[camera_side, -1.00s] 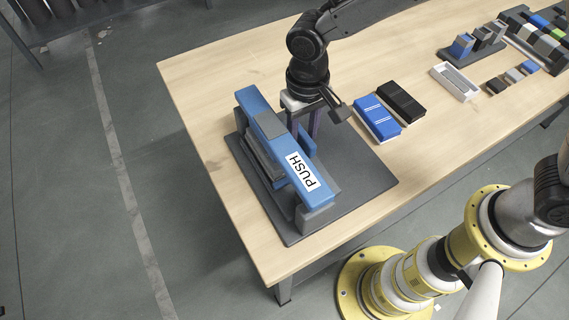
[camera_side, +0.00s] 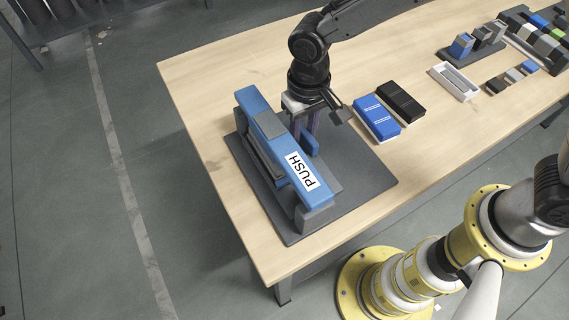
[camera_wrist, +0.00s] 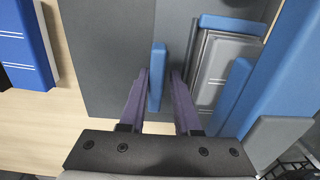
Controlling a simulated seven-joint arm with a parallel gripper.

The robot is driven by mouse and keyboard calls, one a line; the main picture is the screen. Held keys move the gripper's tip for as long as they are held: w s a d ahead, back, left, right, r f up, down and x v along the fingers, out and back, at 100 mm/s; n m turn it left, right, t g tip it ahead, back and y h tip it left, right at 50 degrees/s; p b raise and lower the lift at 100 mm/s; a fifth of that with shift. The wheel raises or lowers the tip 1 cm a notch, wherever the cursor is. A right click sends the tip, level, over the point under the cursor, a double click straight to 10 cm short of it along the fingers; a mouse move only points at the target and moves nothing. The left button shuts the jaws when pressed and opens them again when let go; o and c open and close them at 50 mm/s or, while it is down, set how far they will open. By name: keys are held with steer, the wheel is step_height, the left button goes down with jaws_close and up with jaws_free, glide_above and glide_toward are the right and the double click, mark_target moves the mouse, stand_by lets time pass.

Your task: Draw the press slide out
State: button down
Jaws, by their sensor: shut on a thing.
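The press (camera_side: 275,137) is a blue beam marked PUSH over grey supports, standing on a dark base plate (camera_side: 355,185). On its right side a small upright blue handle (camera_side: 311,145) of the slide stands apart from the beam. It also shows in the wrist view (camera_wrist: 157,72), between the two purple fingers. My gripper (camera_wrist: 161,75) is shut on this handle, with the fingers pointing down at the plate. A grey tray-like part (camera_wrist: 222,72) with blue edges lies under the beam in the wrist view. The link between it and the handle cannot be made out.
A blue case (camera_side: 377,117) and a black case (camera_side: 401,101) lie to the right of the plate. A white tray (camera_side: 455,82) and several small blocks are farther right. The plate right of the handle is clear.

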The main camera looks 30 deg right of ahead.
mark_target(346, 127)
steer(key=shift+s+d+f, duration=0.1)
steer(key=shift+d+f, duration=0.1)
steer(key=shift+d, duration=1.65)
steer(key=shift+d+f, duration=0.15)
steer(key=shift+d, duration=1.7)
steer(key=shift+s+d+f, duration=0.1)
steer(key=shift+d+f, duration=0.1)
steer(key=shift+d, duration=1.65)
steer(key=c, duration=0.9)
jaws_free()
steer(key=shift+w+a+r, duration=0.1)
steer(key=shift+r, duration=1)
steer(key=shift+w+a+r, duration=0.1)
steer(key=shift+r, duration=2.55)
steer(key=shift+d, duration=0.1)
